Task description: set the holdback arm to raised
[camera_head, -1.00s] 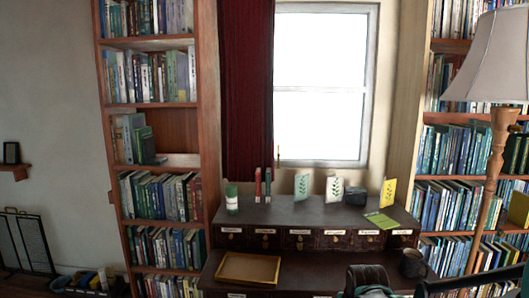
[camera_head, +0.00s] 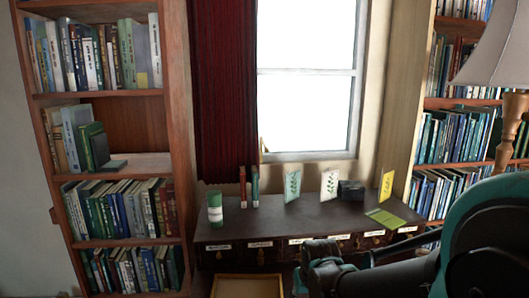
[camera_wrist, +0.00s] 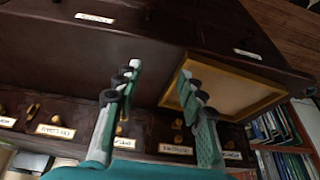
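A thin, pale brass-coloured upright piece (camera_head: 262,146), which looks like the holdback arm, shows at the right edge of the dark red curtain (camera_head: 223,90), low beside the window. It is too small to tell its exact setting. My gripper (camera_head: 312,268) is in front of the desk at the lower middle of the head view, below and apart from that piece. In the wrist view my gripper (camera_wrist: 160,72) has its two fingers well apart with nothing between them. The holdback piece and curtain are not in the wrist view.
A dark desk (camera_head: 330,217) with labelled drawers stands below the window. On it are a green-and-white can (camera_head: 215,208), upright books, leaf-print cards (camera_head: 293,186) and a dark box (camera_head: 350,190). A wooden tray (camera_head: 218,286) lies lower front. Bookcases flank the window; a lamp (camera_head: 495,50) stands right.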

